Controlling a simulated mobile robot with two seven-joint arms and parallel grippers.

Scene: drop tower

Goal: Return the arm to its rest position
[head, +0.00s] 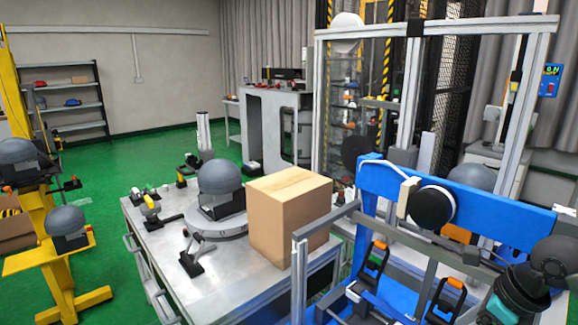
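A dark arm with a teal band (515,295), seemingly my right arm, comes in at the lower right corner. It is in front of the blue frame (510,208) of the drop tower. I cannot make out gripper fingers on it. No arm comes in from the left, and my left gripper is out of view. A grey dome-shaped helmet (219,177) sits on a dark base on a round plate (215,228) on the metal table (225,280).
A cardboard box (290,215) stands at the table's right side. Metal posts (299,275) and clamps with orange tops (375,262) crowd the lower right. A yellow stand (65,290) with another grey dome (65,220) is at left. Green floor (120,160) lies open behind.

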